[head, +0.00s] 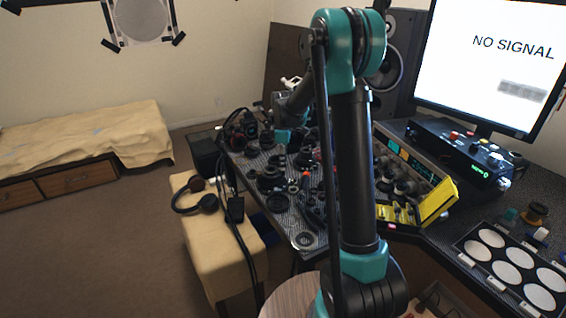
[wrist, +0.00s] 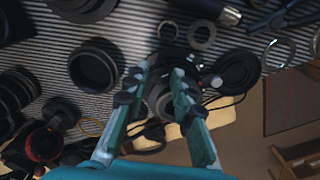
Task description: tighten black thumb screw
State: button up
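My gripper (wrist: 161,70) points down over the striped mat in the wrist view, with its two teal and black fingers apart. Dark round parts show between and beyond the fingers, and I cannot tell whether any touches them. I cannot pick out the black thumb screw with certainty among the many black parts. In the head view my gripper (head: 283,138) is small, above the far part of the cluttered table, and its fingertips are hard to make out.
Black lens rings (wrist: 95,66) and a red-marked lens part (wrist: 45,143) lie left of the fingers. A round black cap (wrist: 238,70) and metal rings (wrist: 202,35) lie to the right. In the head view, headphones (head: 208,203) rest on a tan bench (head: 215,255).

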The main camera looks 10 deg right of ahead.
jog(key=shift+o, duration=1.3)
notch_tip(320, 180, up, 12)
jog(key=s+d+f+m+t, duration=0.1)
jog(key=s+f+m, duration=0.3)
jog(key=s, duration=0.6)
jog(key=s+d+f+m+t, duration=0.1)
jog(key=s+d+f+m, duration=0.3)
jog(key=s, duration=0.7)
jog(key=s+d+f+m+t, duration=0.2)
jog(key=s+f+m, duration=0.3)
jog(key=s, duration=0.5)
jog(key=shift+s+d+f+m, duration=0.2)
jog(key=shift+d+m, duration=0.1)
jog(key=shift+m, duration=0.25)
jog(key=shift+s+d+f+m, duration=0.1)
jog(key=shift+s+d+m, duration=0.15)
jog(key=shift+m, duration=0.3)
